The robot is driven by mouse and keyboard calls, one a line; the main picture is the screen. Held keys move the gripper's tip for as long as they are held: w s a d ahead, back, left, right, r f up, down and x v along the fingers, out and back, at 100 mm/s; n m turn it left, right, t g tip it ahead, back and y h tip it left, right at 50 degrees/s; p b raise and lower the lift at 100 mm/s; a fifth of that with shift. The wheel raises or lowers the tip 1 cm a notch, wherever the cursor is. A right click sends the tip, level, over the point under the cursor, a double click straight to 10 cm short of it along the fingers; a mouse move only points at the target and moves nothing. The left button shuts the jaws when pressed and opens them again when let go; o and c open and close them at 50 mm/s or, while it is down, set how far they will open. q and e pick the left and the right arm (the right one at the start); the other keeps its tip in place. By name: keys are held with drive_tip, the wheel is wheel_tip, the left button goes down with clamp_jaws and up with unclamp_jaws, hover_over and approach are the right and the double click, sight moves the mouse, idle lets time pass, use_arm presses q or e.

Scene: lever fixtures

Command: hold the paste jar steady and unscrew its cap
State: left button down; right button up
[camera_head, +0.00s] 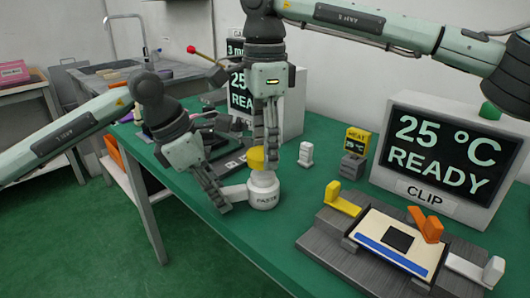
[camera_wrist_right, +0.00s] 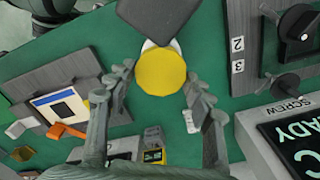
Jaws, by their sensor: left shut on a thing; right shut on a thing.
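The paste jar (camera_head: 263,194) is white, labelled PASTE, and stands upright on the green bench. Its yellow cap (camera_head: 256,160) is on top, partly hidden by my right fingers. My left gripper (camera_head: 242,192) reaches in from the left, low down, and is shut on the jar body. My right gripper (camera_head: 266,158) points straight down from above and is shut on the cap. In the right wrist view the round cap (camera_wrist_right: 162,72) lies between the fingertips, with a little white jar showing behind it. Whether cap and jar are still joined by the thread cannot be told.
A grey fixture (camera_head: 318,238) with yellow and orange levers is at the front right. A CLIP display (camera_head: 440,150) stands behind it. A small white block (camera_head: 306,154) and a yellow-and-grey unit (camera_head: 354,154) stand right of the jar. Another display stands behind my right gripper.

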idle(0.3)
use_arm(q)
drive_tip(key=c, duration=1.3)
unclamp_jaws()
